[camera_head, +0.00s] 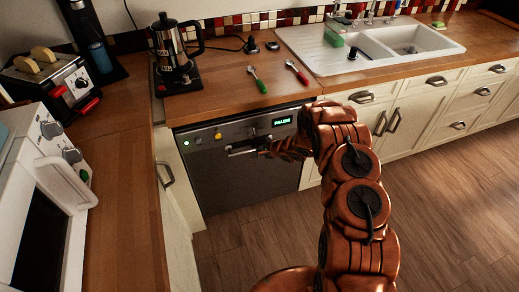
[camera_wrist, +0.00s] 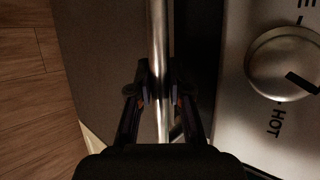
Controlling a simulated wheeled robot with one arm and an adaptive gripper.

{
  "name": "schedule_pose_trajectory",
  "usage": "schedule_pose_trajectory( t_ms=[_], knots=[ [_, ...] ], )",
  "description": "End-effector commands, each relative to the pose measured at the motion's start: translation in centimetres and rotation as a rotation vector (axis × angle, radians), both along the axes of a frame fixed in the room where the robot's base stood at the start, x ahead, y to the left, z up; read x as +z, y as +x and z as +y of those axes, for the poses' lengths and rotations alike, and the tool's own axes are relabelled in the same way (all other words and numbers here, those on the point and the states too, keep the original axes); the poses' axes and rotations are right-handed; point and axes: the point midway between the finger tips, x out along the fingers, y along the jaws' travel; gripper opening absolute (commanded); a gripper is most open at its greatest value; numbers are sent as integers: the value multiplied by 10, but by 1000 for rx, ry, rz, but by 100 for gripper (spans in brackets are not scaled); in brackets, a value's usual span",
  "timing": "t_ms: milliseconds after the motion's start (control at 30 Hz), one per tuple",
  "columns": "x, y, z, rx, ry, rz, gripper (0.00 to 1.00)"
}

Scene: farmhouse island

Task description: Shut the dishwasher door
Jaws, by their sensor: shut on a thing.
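The dishwasher door (camera_head: 238,182) is a dark grey panel under the wooden counter in the head view. It stands upright, roughly in line with the cabinet fronts; I cannot tell if a small gap remains at its top. My gripper (camera_head: 264,148) is at the handle's right part. In the wrist view, my gripper (camera_wrist: 158,97) is shut on the metal handle (camera_wrist: 159,38), one finger on each side. The wrist view also shows the door (camera_wrist: 105,60).
Wooden floor (camera_head: 245,245) is clear in front of the door. A microwave (camera_head: 45,190) and toaster (camera_head: 55,82) stand on the left counter. White cabinets (camera_head: 410,125) are on the right.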

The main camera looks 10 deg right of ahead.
Motion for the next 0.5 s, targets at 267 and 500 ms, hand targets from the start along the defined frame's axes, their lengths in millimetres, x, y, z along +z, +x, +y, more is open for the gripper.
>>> schedule_pose_trajectory(
  t_ms=[267,500],
  knots=[
    [-1,-1,-1,3,2,-1,30],
    [-1,-1,-2,-1,2,0,30]
  ],
)
